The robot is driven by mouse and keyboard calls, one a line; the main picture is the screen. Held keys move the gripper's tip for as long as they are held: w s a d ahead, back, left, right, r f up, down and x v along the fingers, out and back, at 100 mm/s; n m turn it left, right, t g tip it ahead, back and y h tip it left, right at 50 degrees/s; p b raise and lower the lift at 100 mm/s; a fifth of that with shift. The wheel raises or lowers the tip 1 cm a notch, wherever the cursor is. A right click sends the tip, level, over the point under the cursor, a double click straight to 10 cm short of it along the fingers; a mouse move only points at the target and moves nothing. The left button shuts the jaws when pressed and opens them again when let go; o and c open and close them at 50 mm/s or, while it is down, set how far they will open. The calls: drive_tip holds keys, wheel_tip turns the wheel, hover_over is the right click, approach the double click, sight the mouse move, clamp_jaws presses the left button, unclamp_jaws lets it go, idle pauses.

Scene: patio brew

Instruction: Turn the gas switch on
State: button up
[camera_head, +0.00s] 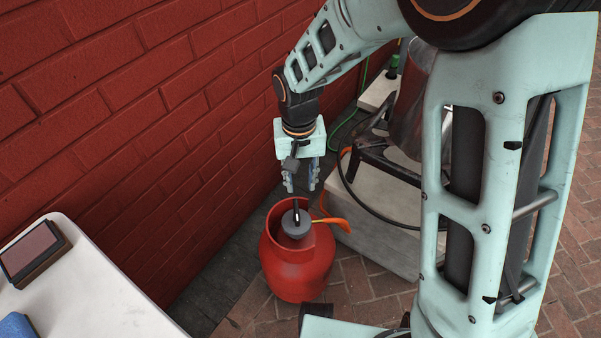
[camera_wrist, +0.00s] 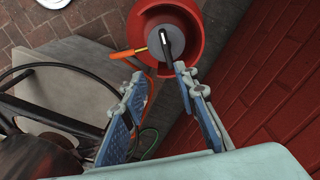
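A red gas cylinder (camera_head: 298,262) stands upright on the ground beside the brick wall. A grey round regulator (camera_head: 296,224) sits inside its collar, with a dark lever-like switch (camera_head: 296,210) on top and an orange piece (camera_head: 333,224) running out to the right. The regulator also shows in the wrist view (camera_wrist: 170,46), with the switch (camera_wrist: 165,42) upright in the picture. My gripper (camera_head: 301,188) hangs above the cylinder, pointing down. Its two blue-padded fingers (camera_wrist: 163,75) are apart with nothing between them. The fingertips look apart from the switch.
A concrete block (camera_head: 375,220) with a black burner stand (camera_head: 385,150) and a metal pot (camera_head: 408,110) is right of the cylinder. A black hose (camera_head: 352,195) curves there. The brick wall (camera_head: 130,110) is close on the left. A white table (camera_head: 90,290) is at lower left.

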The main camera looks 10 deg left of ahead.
sight(296, 210)
drive_tip(key=f+b, duration=0.1)
drive_tip(key=f, duration=0.2)
drive_tip(key=f+b, duration=0.1)
drive_tip(key=f, duration=0.3)
drive_tip(key=a+f+b, duration=0.1)
drive_tip(key=f, duration=0.3)
drive_tip(key=shift+s+f+b, duration=0.2)
drive_tip(key=shift+b, duration=0.1)
clamp_jaws()
